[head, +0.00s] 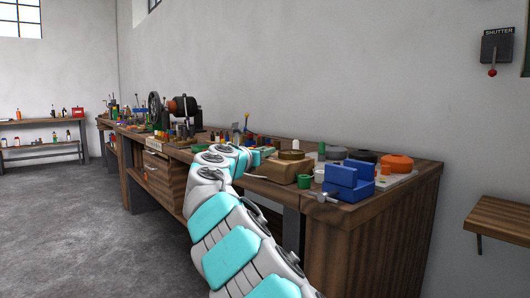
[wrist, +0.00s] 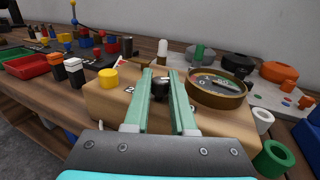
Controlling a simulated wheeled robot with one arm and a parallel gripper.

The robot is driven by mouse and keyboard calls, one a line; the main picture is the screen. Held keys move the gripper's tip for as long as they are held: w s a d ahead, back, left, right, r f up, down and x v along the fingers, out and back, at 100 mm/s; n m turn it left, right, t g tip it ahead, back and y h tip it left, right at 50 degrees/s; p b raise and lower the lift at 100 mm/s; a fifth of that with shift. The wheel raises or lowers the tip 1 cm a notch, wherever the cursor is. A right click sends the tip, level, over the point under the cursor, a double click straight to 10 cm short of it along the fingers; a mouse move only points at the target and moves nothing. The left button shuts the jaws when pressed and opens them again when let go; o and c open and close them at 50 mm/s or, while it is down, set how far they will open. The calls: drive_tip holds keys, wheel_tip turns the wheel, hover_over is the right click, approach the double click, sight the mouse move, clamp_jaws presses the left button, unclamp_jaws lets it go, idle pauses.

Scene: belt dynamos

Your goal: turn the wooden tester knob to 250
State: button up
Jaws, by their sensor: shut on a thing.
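The wooden tester (wrist: 105,105) is a light wood box on the bench. It fills the middle of the wrist view and also shows in the head view (head: 283,171). A round brass-rimmed meter (wrist: 217,88) sits on its right part; its reading is too small to tell. A dark knob (wrist: 160,87) stands on its top, left of the meter. My gripper (wrist: 161,84) is over the tester, its pale green fingers shut on the knob from both sides. A yellow knob or post (wrist: 108,78) is at left. Scale marks are partly hidden by the fingers.
A blue vise (head: 348,181), green cup (wrist: 273,158) and white cup (wrist: 262,120) stand to the right. Orange (wrist: 278,71) and black (wrist: 238,64) round parts lie behind. Black-and-white bottles (wrist: 74,72) and red and green trays (wrist: 28,67) are at left.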

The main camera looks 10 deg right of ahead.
clamp_jaws()
drive_tip(key=shift+r+n+t+y+p, duration=0.2)
drive_tip(key=shift+n+t+y+p, duration=0.3)
drive_tip(key=shift+n+y+p, duration=0.15)
drive_tip(key=shift+f+y, duration=0.1)
drive_tip(key=shift+y, duration=0.15)
drive_tip(key=shift+n+t+y+p, duration=0.65)
drive_tip(key=shift+n+y, duration=0.1)
drive_tip(key=shift+y, duration=0.15)
drive_tip(key=shift+n+t+y+p, duration=0.35)
drive_tip(key=shift+n+y, duration=0.25)
drive_tip(key=shift+y, duration=0.3)
drive_tip(key=shift+f+n+y, duration=0.1)
drive_tip(key=shift+n+y, duration=0.3)
drive_tip(key=shift+y, duration=0.2)
